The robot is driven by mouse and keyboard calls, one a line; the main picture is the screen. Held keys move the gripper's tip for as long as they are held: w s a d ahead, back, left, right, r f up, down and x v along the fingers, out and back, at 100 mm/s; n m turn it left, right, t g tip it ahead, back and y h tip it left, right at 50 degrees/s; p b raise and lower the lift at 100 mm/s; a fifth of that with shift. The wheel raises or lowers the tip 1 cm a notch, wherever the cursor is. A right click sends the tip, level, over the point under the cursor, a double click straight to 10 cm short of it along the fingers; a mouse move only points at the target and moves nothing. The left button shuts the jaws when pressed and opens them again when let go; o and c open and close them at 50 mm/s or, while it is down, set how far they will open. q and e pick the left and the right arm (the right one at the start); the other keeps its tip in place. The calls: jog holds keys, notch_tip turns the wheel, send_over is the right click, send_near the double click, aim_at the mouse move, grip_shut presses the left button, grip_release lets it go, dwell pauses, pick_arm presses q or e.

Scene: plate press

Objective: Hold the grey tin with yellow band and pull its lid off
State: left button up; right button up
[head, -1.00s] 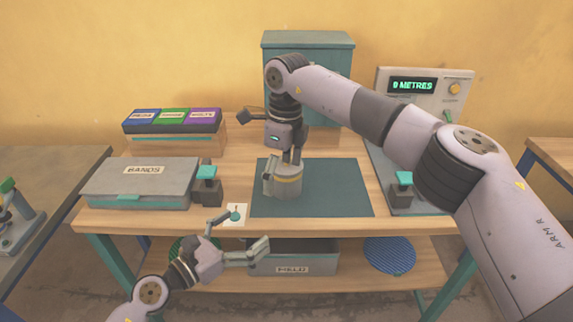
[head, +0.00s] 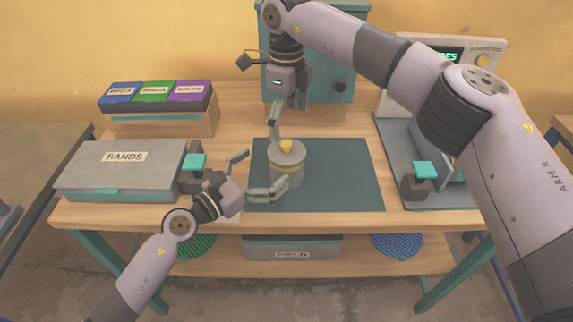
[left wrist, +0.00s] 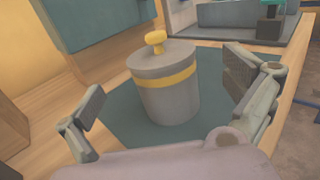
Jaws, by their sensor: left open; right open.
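The grey tin (head: 284,177) with a yellow band stands upright on the dark mat (head: 342,180). Its lid (head: 297,157) is on, with a yellow knob (head: 286,146) on top; tin (left wrist: 170,100) and knob (left wrist: 155,40) also show in the left wrist view. My left gripper (head: 262,172) is open at the tin's front left, level with it, with nothing held. In the left wrist view the tin stands ahead between its spread fingers, apart from both. My right gripper (head: 289,122) is open and empty above the tin, pointing down, its fingers above the lid.
A grey box labelled BANDS (head: 120,170) lies left of the mat, with a teal-topped block (head: 194,162) beside it. Blue, green and purple bins (head: 155,92) stand behind. A teal cabinet (head: 335,85) is at the back. A grey device (head: 455,55) is at the right.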

aim_at(285, 152)
pick_arm(q)
jog(key=x, duration=0.7)
jog(key=shift+c, duration=0.4)
jog(key=c, duration=1.7)
jog(key=o, duration=1.7)
jog(key=shift+s, duration=0.1)
